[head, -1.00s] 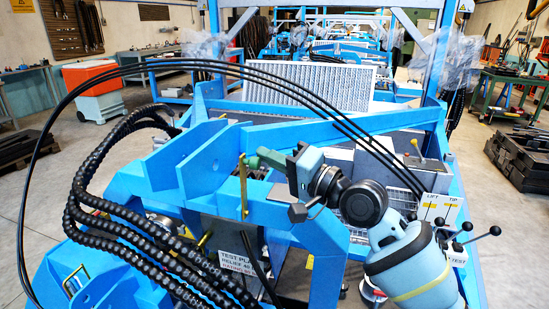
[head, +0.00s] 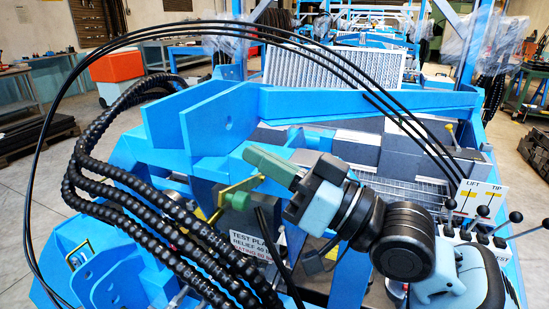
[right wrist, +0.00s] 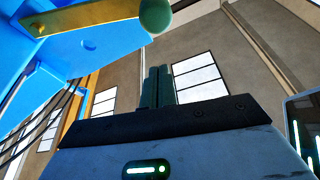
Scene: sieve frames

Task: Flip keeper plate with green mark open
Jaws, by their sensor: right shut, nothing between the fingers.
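A brass-yellow keeper plate (head: 238,187) sits at the blue frame, just below my right gripper's fingers in the head view. It lies at a slant, and a green patch shows near its lower left end. In the right wrist view a brass plate (right wrist: 85,17) with a round green end (right wrist: 155,15) crosses the upper left, in front of blue metal. My right gripper (head: 252,157) is shut and empty, its green fingers pointing left above the plate. The fingers (right wrist: 158,72) also show in the right wrist view, apart from the green end. My left gripper is out of view.
Black ribbed hoses (head: 110,180) and thin black cables arch over the left side. Blue upright plates (head: 215,120) stand behind the fingers. A test plate label (head: 250,243) is below. Levers (head: 515,217) stand at the right.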

